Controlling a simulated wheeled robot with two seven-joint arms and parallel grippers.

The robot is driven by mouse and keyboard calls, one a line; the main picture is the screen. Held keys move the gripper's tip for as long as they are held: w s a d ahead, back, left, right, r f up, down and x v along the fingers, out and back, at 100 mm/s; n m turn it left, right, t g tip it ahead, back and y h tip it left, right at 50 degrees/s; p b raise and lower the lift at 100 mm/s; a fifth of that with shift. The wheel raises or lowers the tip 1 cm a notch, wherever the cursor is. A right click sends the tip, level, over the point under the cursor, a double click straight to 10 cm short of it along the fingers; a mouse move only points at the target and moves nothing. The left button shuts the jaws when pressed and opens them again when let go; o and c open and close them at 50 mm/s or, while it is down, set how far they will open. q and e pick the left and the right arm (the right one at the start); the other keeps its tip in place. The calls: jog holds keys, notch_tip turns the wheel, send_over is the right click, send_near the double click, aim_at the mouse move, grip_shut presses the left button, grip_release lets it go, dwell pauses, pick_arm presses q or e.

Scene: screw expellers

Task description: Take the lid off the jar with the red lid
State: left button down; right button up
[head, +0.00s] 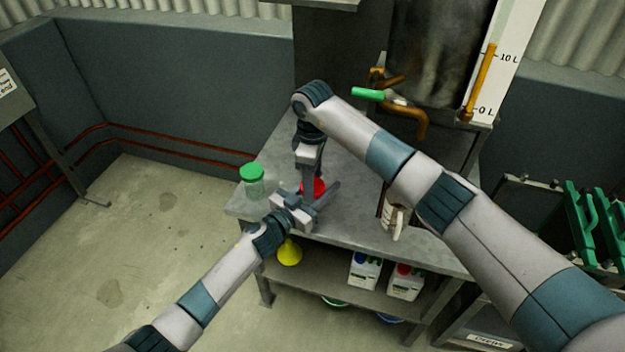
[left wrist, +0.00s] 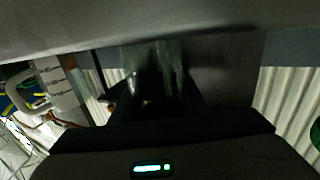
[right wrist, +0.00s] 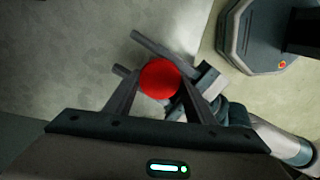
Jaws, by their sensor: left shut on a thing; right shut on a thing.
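The jar's red lid (head: 314,187) shows on the bench between my two grippers. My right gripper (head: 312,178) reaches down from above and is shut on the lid. In the right wrist view the round red lid (right wrist: 158,78) sits between its fingers. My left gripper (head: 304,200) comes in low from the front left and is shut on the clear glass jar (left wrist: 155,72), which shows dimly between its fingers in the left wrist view. In the head view the jar's body is mostly hidden by the grippers. I cannot tell whether the lid is still seated on the jar.
A jar with a green lid (head: 252,181) stands at the bench's left corner. The metal bench (head: 350,212) has a white-gloved hand-like thing (head: 396,216) at its front edge. A green-handled tap (head: 370,94) is behind. White bottles (head: 364,270) and a yellow funnel (head: 289,252) are below.

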jog(key=n, duration=1.3)
jog(key=shift+w+r+n, duration=0.1)
jog(key=shift+n, duration=0.2)
jog(key=n, duration=0.7)
jog(key=shift+n, duration=0.3)
jog(key=n, duration=2.6)
jog(key=shift+r, duration=0.1)
jog(key=n, duration=0.6)
jog(key=shift+r, duration=0.35)
jog(key=shift+r, duration=0.35)
